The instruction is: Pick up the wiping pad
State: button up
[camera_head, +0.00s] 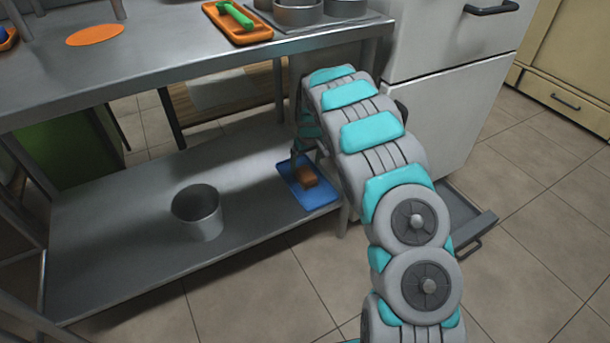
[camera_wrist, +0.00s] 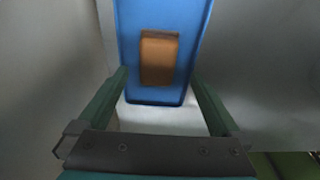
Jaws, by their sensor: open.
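The wiping pad is a small orange-brown block (camera_head: 306,177) lying on a blue tray (camera_head: 322,196) on the lower shelf, at the shelf's right end. In the wrist view the pad (camera_wrist: 158,58) lies in the middle of the blue tray (camera_wrist: 130,20), ahead of my fingertips. My gripper (camera_wrist: 160,82) is open and empty, one finger to each side of the tray's near end. The pad shows between and beyond the fingers, apart from them. In the head view my gripper (camera_head: 298,155) is beside the tray and mostly hidden by my arm.
A grey metal pot (camera_head: 198,212) stands on the lower shelf (camera_head: 110,235), left of the tray. The upper tabletop (camera_head: 150,60) overhangs this shelf. A white cabinet (camera_head: 440,120) and an open low drawer (camera_head: 470,222) stand to the right.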

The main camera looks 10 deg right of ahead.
aim_at(306, 172)
jog(key=shift+w+f, duration=0.25)
jog(key=shift+f, duration=1.05)
jog(key=shift+w+f, duration=0.25)
jog(key=shift+f, duration=1.05)
jog(key=shift+c, duration=0.4)
jog(key=c, duration=1.4)
jog(key=shift+r, duration=0.1)
jog(key=shift+r, duration=1.4)
jog(key=shift+s+r, duration=0.15)
jog(key=shift+r, duration=0.2)
jog(key=s+d+r, duration=0.1)
jog(key=s+d, duration=0.3)
jog(key=s, duration=1.1)
jog(key=shift+d+r, duration=0.15)
